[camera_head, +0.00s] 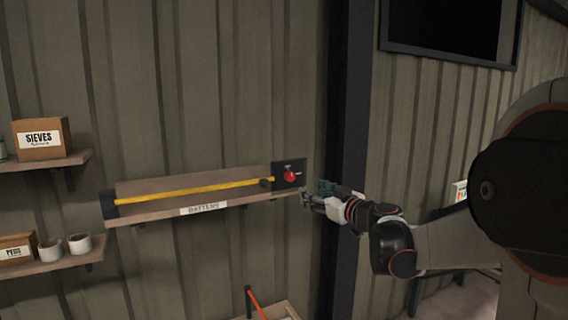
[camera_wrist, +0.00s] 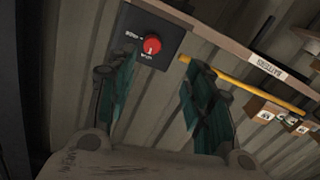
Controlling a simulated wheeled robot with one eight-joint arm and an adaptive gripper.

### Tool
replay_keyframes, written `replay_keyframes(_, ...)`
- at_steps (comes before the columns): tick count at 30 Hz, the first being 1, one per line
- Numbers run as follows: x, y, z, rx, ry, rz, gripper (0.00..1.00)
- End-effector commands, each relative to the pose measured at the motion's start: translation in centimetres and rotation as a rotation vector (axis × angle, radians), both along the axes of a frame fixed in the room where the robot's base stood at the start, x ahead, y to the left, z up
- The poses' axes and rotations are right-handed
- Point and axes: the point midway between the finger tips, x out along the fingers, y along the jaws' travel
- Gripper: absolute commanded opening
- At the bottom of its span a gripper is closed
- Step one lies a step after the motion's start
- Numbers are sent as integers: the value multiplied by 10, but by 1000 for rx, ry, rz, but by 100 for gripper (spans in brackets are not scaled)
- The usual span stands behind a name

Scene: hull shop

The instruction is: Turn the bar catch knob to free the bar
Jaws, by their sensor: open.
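The red bar catch knob (camera_head: 289,175) sits on a dark plate (camera_head: 285,166) at the right end of the battens shelf. In the wrist view the red knob (camera_wrist: 151,45) shows on its dark plate, with small white lettering beside and below it. A yellow bar (camera_head: 190,190) runs along the front of the shelf from a dark left bracket to a dark piece near the plate. My gripper (camera_head: 318,194) is just right of and slightly below the knob, apart from it. In the wrist view its green-padded fingers (camera_wrist: 158,95) are open and empty, with the knob beyond them.
The shelf (camera_head: 150,213) carries a battens label (camera_head: 203,208). Left shelves hold a sieves box (camera_head: 42,138), a pegs box (camera_head: 17,248) and pale pots (camera_head: 79,243). A dark post (camera_head: 345,130) stands behind my gripper. Below, a red-handled item leans by a crate.

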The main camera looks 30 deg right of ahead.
Motion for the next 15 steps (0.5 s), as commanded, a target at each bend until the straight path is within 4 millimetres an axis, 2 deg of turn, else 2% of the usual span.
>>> replay_keyframes(1,-3,-5,7,0,-18,-9,47)
replay_keyframes(4,-2,-8,10,-1,-38,-14,47)
replay_keyframes(7,7,-8,10,-2,-41,-13,47)
replay_keyframes(15,56,-3,10,-1,-39,-12,47)
